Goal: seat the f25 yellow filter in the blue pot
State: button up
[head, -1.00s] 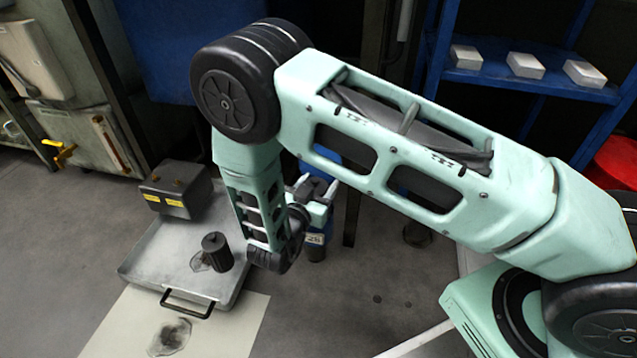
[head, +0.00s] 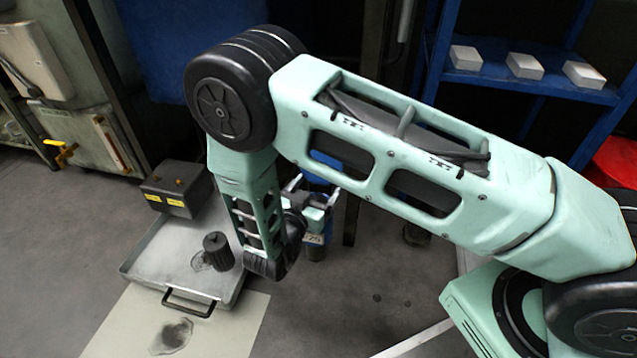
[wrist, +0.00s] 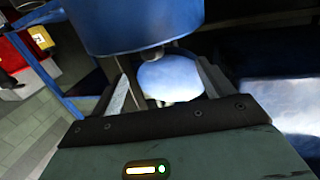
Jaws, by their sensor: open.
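The blue pot (head: 322,167) shows in part behind my arm in the head view. Below it hangs a dark part with a pale label ending in 25 (head: 314,240), mostly hidden by my wrist. My gripper (head: 316,189) is in front of the blue pot, fingers apart. In the wrist view a blue cylindrical body (wrist: 135,22) fills the top, just beyond my open fingers (wrist: 168,88). A pale blue rounded surface (wrist: 170,78) shows between the fingers; I cannot tell if they touch it. I see no yellow filter clearly.
A metal tray (head: 150,262) on the floor holds a black cylinder (head: 217,250) beside a dark stain. A dark box (head: 175,187) with yellow labels is at its back. A stained pale mat (head: 120,325) lies in front. A blue shelf (head: 515,85) with white boxes stands right.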

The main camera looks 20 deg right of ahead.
jog(key=p+v, duration=0.6)
jog(key=v, duration=1)
jog(key=w+a+r+n+g+y+p, duration=0.2)
jog(key=w+a+r+n+y+p, duration=0.15)
jog(key=w+a+r+y, duration=0.6)
jog(key=s+a+r+n+g+y+p, duration=0.1)
jog(key=s+a+r+y, duration=0.15)
jog(key=r, duration=0.25)
jog(key=s+a+r+n+g+y+p, duration=0.1)
jog(key=a+r+y, duration=0.1)
jog(key=r+y, duration=0.15)
jog(key=s+d+r+n+g+y+p, duration=0.1)
jog(key=s+d+r+n+g+p, duration=0.15)
jog(key=s+r, duration=0.4)
jog(key=s+d+r+n+g+y+p, duration=0.1)
jog(key=s+d+r+n+g, duration=0.1)
jog(key=s+r+n, duration=0.4)
jog(key=s+d+r+n+g+h+p, duration=0.2)
jog(key=s+d+r, duration=0.25)
jog(key=d, duration=0.35)
jog(key=s+d+r+n+g+h+p, duration=0.1)
jog(key=s+d+r+h, duration=0.15)
jog(key=s+d, duration=0.35)
notch_tip(320, 180, up, 37)
jog(key=p, duration=3.7)
jog(key=shift+w+d, duration=0.4)
